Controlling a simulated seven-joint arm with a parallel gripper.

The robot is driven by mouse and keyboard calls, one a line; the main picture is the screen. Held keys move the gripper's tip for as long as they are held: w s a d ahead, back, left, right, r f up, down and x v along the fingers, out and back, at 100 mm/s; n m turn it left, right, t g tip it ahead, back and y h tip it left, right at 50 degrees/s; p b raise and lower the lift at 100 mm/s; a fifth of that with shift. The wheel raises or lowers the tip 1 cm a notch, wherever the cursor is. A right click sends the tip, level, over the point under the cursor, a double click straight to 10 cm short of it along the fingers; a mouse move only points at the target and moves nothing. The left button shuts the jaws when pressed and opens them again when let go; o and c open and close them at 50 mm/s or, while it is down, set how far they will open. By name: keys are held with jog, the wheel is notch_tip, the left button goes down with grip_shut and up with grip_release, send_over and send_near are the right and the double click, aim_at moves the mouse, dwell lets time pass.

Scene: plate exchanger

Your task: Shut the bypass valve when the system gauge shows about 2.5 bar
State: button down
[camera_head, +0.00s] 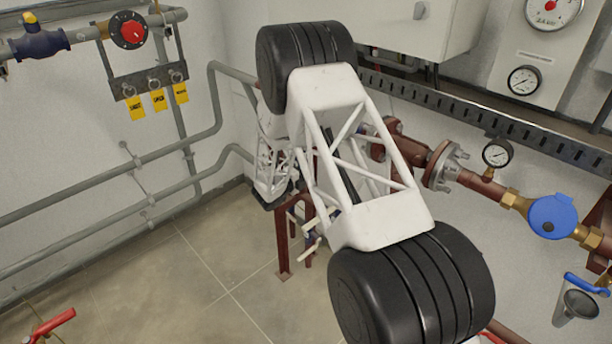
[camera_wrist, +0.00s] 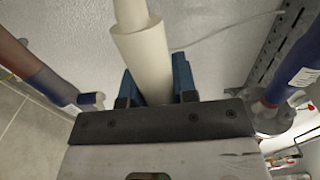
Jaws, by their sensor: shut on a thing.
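In the wrist view my gripper (camera_wrist: 157,78) has its blue fingers closed on both sides of a cream cylindrical handle (camera_wrist: 142,55). The handle runs away from the gripper, with a narrower part beyond. Whether it belongs to the bypass valve is not clear. In the head view my arm hides the gripper and most of this area. A round gauge (camera_head: 497,153) sits on the brown pipe at right. A second gauge (camera_head: 523,80) and a larger dial with a red centre (camera_head: 553,8) are on the wall panel. Their readings are too small to tell.
Brown pipes with a blue meter (camera_head: 552,216) run along the right wall. A grey funnel (camera_head: 577,306) is below them. Yellow tags (camera_head: 159,100) hang under a red knob (camera_head: 130,32) at left. A red lever (camera_head: 50,326) is at lower left. Tiled floor (camera_head: 170,275) is open.

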jog(key=shift+r, duration=0.2)
jog(key=c, duration=0.9)
grip_release()
jog(key=v, duration=0.7)
jog(key=shift+s+a, duration=0.3)
jog(key=shift+d+r, duration=0.1)
